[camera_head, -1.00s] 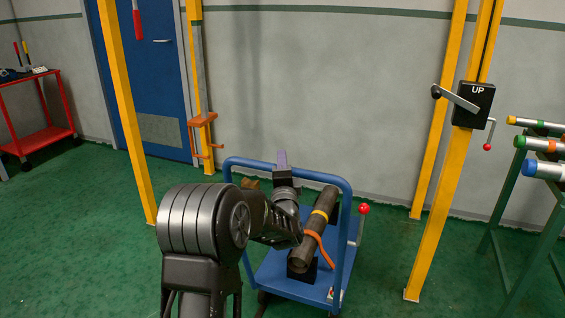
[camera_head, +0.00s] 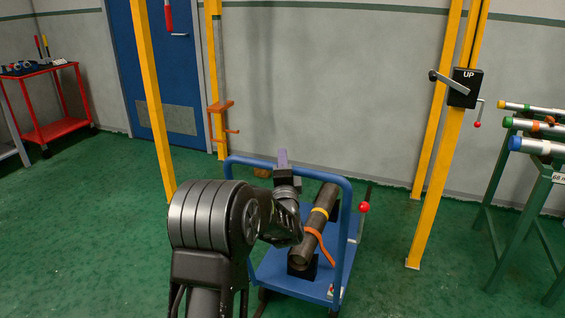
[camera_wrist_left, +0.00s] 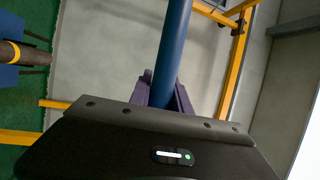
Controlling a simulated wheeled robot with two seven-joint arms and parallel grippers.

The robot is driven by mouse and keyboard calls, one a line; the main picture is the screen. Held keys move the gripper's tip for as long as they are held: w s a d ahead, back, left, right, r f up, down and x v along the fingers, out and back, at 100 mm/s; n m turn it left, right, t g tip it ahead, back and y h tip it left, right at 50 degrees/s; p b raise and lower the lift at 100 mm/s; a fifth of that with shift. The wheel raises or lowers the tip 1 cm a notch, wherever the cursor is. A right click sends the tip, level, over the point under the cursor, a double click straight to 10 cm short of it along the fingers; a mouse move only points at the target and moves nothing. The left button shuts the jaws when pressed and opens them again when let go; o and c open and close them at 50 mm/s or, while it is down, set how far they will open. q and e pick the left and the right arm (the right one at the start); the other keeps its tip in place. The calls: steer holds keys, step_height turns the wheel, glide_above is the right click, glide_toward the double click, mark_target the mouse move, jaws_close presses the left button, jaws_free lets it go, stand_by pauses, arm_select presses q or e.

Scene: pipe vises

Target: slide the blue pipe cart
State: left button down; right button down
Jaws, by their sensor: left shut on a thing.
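My left gripper (camera_head: 283,160) is shut on the cart's handle bar. In the left wrist view the purple fingers (camera_wrist_left: 162,92) of my left gripper sit on either side of the blue bar (camera_wrist_left: 173,50). My left arm hides the handle's left part and some of the deck. My right gripper is not in view.
A yellow post (camera_head: 437,190) with a crank box (camera_head: 466,88) stands right of the cart; another yellow post (camera_head: 153,100) stands left. A green pipe rack (camera_head: 520,190) is at the right, a red trolley (camera_head: 50,131) far left.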

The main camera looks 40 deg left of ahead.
arm_select(q)
steer(key=shift+f, duration=0.35)
steer(key=c, duration=1.6)
jaws_free()
steer(key=shift+s, duration=0.15)
steer(key=o, duration=0.4)
steer(key=shift+r, duration=0.25)
steer(key=shift+d, duration=0.1)
steer(key=v, duration=0.7)
steer(key=shift+s+d, duration=0.25)
steer(key=shift+s, duration=0.1)
steer(key=shift+f, duration=0.1)
